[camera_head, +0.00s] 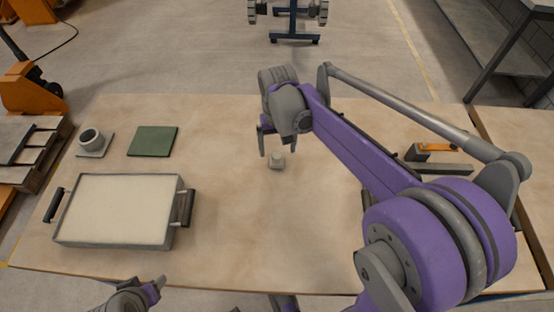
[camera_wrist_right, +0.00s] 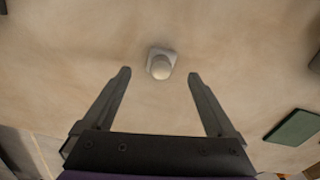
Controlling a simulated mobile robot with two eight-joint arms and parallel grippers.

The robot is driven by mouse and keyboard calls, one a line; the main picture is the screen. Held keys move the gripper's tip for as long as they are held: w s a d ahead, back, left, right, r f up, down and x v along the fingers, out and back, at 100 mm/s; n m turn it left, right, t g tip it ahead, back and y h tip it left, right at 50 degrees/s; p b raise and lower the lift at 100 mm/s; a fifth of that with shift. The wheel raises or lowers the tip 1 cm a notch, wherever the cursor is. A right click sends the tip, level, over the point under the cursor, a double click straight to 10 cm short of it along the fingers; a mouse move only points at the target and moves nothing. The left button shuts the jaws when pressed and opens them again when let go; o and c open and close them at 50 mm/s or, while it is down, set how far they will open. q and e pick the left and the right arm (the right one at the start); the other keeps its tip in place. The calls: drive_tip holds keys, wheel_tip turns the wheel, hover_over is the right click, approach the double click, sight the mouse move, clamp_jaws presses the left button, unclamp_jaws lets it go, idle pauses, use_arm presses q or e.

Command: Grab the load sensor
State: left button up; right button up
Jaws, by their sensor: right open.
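The load sensor, a small pale grey piece with a rounded top on a squarish base (camera_head: 277,161), stands alone near the middle of the table; it also shows in the right wrist view (camera_wrist_right: 160,65). My right gripper (camera_head: 280,148) is open just above and behind it in the head view. In the right wrist view the sensor lies beyond the open fingertips (camera_wrist_right: 159,75), roughly centred, with nothing between the fingers. My left gripper (camera_head: 156,286) shows only in part at the bottom edge of the head view; its jaws are unclear.
A tray of pale sand with dark handles (camera_head: 110,243) stands at the left of the wooden table (camera_head: 225,240). Behind it are a grey ring on a square plate (camera_head: 91,142) and a green pad (camera_head: 153,141). An orange-and-grey item (camera_head: 434,150) lies at right. Table around the sensor is clear.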

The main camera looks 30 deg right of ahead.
sight(277, 155)
wheel_tip(277, 155, down, 4)
drive_tip(key=shift+a+f, duration=0.1)
drive_tip(key=shift+f, duration=0.1)
clamp_jaws()
idle(0.4)
